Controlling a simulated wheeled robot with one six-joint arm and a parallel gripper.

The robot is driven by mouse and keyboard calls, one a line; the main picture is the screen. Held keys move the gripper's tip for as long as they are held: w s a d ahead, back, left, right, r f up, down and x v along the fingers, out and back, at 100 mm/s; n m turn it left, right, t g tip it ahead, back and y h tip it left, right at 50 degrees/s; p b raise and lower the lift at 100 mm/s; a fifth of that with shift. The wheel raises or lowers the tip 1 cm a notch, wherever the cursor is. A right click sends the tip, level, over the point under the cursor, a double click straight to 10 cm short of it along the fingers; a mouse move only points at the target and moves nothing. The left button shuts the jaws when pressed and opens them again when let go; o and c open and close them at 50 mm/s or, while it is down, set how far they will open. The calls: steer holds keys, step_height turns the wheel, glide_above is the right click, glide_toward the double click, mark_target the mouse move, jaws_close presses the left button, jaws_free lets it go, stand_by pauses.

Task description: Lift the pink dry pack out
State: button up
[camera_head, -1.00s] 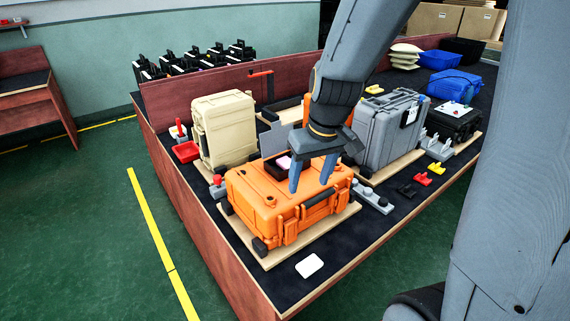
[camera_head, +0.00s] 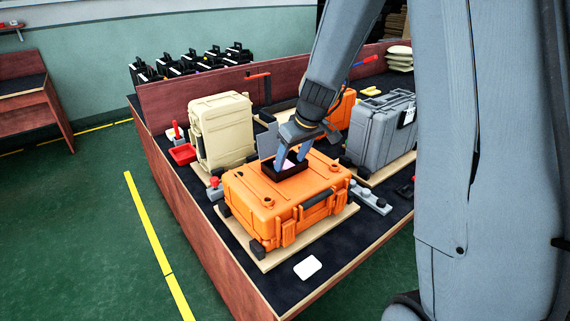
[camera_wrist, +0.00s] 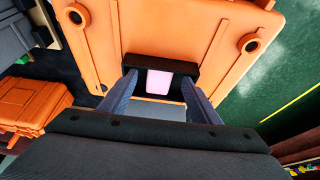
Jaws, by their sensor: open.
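The pink dry pack (camera_wrist: 158,82) sits in a black holder (camera_wrist: 182,69) on top of the orange case in the wrist view. In the head view the dry pack (camera_head: 288,164) is partly hidden by a finger, inside the dark holder (camera_head: 270,171). The orange case (camera_head: 250,198) lies on a wooden board. My gripper (camera_head: 290,163) is open and empty, close above the holder. In the wrist view its two fingers (camera_wrist: 160,80) stand either side of the pink pack, apart from it. Whether the fingertips reach into the holder is hard to tell.
A beige case (camera_head: 222,132) stands behind the orange case, and a grey case (camera_head: 382,128) to its right. A red tray (camera_head: 183,153) sits at left. A white card (camera_head: 308,267) lies at the table's front.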

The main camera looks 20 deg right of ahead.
steer(key=shift+x, duration=0.9)
steer(key=c, duration=1.1)
steer(key=shift+r, duration=0.1)
step_height(320, 180, up, 18)
steer(key=b, duration=0.2)
step_height(320, 180, up, 7)
steer(key=p, duration=0.5)
glide_above(290, 167)
